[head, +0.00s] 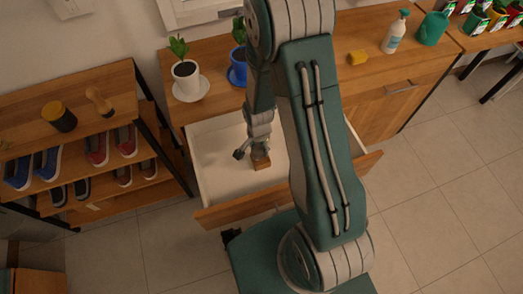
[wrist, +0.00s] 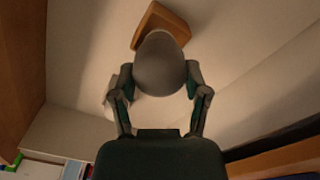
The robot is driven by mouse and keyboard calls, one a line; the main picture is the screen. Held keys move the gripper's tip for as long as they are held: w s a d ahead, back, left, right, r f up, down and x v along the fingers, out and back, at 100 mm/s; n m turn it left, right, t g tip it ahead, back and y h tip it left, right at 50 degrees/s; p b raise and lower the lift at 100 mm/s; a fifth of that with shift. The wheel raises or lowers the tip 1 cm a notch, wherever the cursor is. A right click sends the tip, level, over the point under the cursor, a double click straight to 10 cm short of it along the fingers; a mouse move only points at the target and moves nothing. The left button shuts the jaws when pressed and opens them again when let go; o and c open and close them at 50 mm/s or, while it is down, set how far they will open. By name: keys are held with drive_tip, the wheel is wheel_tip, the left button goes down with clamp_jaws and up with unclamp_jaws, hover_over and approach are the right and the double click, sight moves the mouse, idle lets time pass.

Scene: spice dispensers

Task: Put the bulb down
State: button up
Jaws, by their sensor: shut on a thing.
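The bulb shows in the wrist view as a smooth grey rounded body (wrist: 160,65) between the two fingers of my gripper (wrist: 160,85). The fingers are closed on its sides. In the head view my gripper (head: 257,145) is inside an open drawer (head: 212,170) with a white interior. The bulb is hardly distinguishable there. A small wooden block (head: 261,161) is just below the gripper in the drawer; it also shows beyond the bulb in the wrist view (wrist: 157,16). The bulb overlaps it in that view, and I cannot tell whether they touch.
The drawer's wooden front (head: 240,208) is pulled out toward my body. Potted plants (head: 186,72) stand on the cabinet top, with a yellow sponge (head: 357,57) and a bottle (head: 394,34) to the right. A shoe rack (head: 90,125) stands left. Bare drawer floor lies left of my gripper.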

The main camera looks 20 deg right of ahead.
sight(261, 152)
drive_tip(key=shift+w+d+f, duration=0.3)
drive_tip(key=shift+d+f, duration=0.1)
drive_tip(key=shift+f, duration=0.25)
drive_tip(key=shift+w+d+f, duration=0.1)
drive_tip(key=shift+f, duration=0.8)
drive_tip(key=shift+w+d+f, duration=0.1)
drive_tip(key=shift+f, duration=0.75)
drive_tip(key=shift+f, duration=0.2)
drive_tip(key=o, duration=1.2)
drive_tip(key=shift+o, duration=0.2)
